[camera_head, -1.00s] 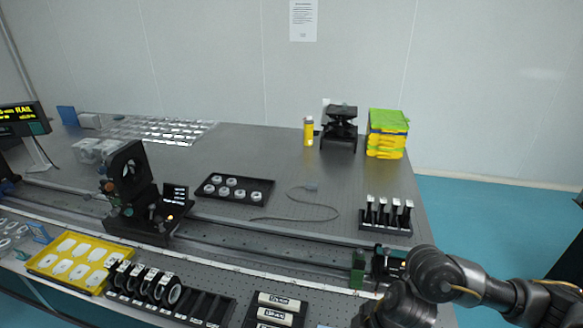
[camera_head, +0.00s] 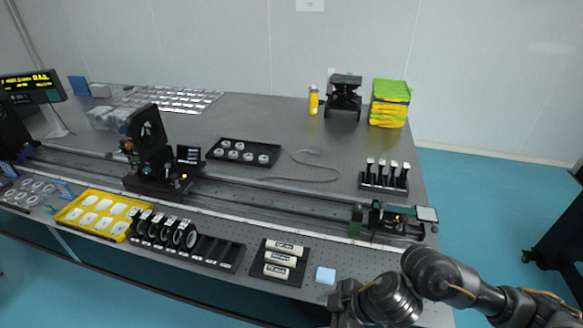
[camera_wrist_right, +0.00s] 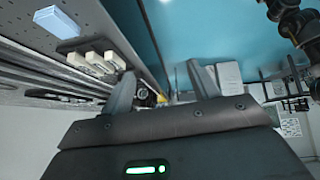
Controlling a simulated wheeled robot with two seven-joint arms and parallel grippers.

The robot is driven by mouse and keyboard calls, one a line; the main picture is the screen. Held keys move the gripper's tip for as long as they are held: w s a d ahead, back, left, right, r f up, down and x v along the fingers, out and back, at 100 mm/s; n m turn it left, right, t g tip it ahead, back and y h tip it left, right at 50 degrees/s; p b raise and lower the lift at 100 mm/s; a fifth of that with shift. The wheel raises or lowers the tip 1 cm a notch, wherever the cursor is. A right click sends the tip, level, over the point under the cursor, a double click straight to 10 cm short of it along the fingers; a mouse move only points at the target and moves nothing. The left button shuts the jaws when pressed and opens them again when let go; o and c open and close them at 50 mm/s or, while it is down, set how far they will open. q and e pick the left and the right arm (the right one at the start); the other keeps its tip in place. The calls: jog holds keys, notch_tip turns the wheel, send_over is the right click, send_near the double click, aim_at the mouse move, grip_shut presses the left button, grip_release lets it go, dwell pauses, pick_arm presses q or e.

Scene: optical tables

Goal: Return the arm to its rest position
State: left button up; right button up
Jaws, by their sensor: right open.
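My right arm (camera_head: 440,275) comes in from the lower right in the head view, bent beside the front right edge of the optical table (camera_head: 290,115). Its gripper is hidden at the lower edge there. In the right wrist view my right gripper (camera_wrist_right: 165,88) is open, its two fingers apart with nothing between them. The fingers are clear of the table, with the blue floor beyond. My left gripper is not in either view.
A light-blue block (camera_head: 325,275) and a holder with white labelled cylinders (camera_head: 280,258) lie near the table's front edge. A rail (camera_head: 270,195) runs along the table with a device (camera_head: 395,218) at its right end. Blue floor (camera_head: 480,200) is open on the right.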

jog(key=a+r+m+t+y, duration=0.2)
jog(key=a+r+m+t, duration=0.1)
jog(key=a+r+t, duration=0.15)
jog(key=s+d+f+m+h, duration=0.1)
jog(key=d+f+m+h, duration=0.25)
jog(key=d, duration=0.25)
jog(key=s+d+f+m+h, duration=0.2)
jog(key=d+m+h, duration=0.15)
jog(key=d, duration=0.25)
jog(key=s+d+f+m+g+h, duration=0.2)
jog(key=s+d+f+m+g, duration=0.3)
jog(key=s+d, duration=0.6)
jog(key=s+a+f+n+b, duration=0.1)
jog(key=s+f+n+b, duration=0.15)
jog(key=f, duration=2.75)
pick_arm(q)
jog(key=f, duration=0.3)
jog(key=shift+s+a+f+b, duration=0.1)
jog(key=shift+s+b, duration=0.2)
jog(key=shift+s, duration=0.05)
pick_arm(e)
jog(key=s+d+f+g, duration=0.1)
jog(key=s+d+f, duration=0.1)
jog(key=s+f, duration=1.4)
jog(key=shift+s+d, duration=0.15)
jog(key=shift+d, duration=0.2)
jog(key=shift+f+m, duration=0.1)
jog(key=shift+m, duration=0.15)
